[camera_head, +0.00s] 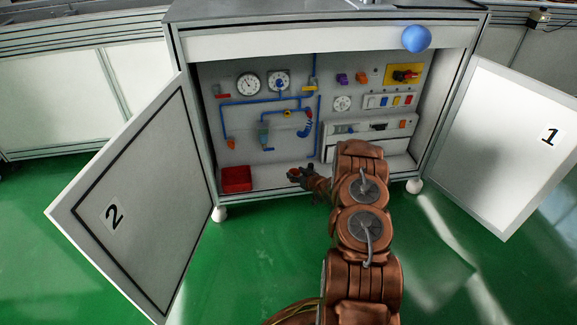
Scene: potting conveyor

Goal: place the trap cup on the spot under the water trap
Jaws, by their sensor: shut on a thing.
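The water trap is probably the small blue-green cylinder (264,137) on the blue pipework at the back panel of the open cabinet. My gripper (297,175) reaches in low over the cabinet floor, to the right of and below that cylinder. It is shut on a small reddish thing (293,171), probably the trap cup; the fingers hide most of it. I cannot tell whether it touches the floor. No marked spot can be made out under the trap.
A red box (237,179) stands at the left of the cabinet floor. Doors 2 (150,195) and 1 (490,150) stand open on either side. A white unit (372,131) is at the right, behind my arm. Bare floor (266,177) lies between the red box and my gripper.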

